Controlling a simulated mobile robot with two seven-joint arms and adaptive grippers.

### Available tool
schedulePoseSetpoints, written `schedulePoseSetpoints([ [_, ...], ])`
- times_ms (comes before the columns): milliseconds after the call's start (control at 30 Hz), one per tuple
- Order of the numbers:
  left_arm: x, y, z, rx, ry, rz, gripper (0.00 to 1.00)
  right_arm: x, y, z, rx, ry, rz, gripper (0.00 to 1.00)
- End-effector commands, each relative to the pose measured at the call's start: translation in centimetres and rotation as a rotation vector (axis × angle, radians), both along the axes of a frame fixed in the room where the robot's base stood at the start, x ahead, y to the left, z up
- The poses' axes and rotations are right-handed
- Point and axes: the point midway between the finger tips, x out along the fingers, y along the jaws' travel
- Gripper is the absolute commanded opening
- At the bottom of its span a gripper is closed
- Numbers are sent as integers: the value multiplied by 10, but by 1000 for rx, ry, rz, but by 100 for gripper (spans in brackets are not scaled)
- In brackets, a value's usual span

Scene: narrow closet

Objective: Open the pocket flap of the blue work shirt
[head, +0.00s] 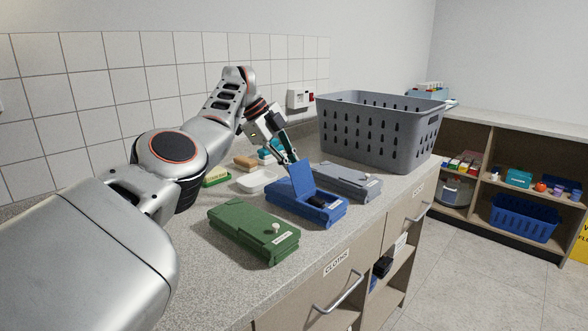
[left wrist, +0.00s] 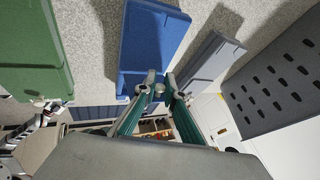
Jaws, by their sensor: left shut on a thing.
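The blue work shirt (head: 285,206) is a folded block on the counter, between a green one and a grey one. Its pocket flap (head: 301,178) stands raised, and a dark item (head: 319,202) shows in the opened pocket. My left gripper (head: 293,160) is at the flap's upper edge and shut on it. In the left wrist view the fingertips (left wrist: 160,88) are close together in front of the blue shirt (left wrist: 150,40); the grip itself is hard to make out there. My right gripper is not in view.
A green folded garment (head: 250,232) with a pale button lies in front, and a grey one (head: 345,180) behind. A white dish (head: 256,181) and a green box (head: 216,178) sit towards the wall. A grey basket (head: 378,132) stands at the counter's far end.

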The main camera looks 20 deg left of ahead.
Motion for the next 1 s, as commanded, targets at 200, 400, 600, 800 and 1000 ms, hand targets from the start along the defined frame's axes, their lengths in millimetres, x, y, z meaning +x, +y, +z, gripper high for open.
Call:
schedulePoseSetpoints([
  [200,-1,-4,-13,-30,27,-5,0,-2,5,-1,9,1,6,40],
  [400,-1,-4,-12,-34,28,-6,0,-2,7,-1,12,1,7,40],
  [600,-1,-4,-12,-34,28,-6,0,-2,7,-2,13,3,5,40],
  [800,-1,-3,-9,-34,23,-4,26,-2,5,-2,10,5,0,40],
  [1000,-1,-2,-5,-35,18,-3,26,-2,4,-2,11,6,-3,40],
])
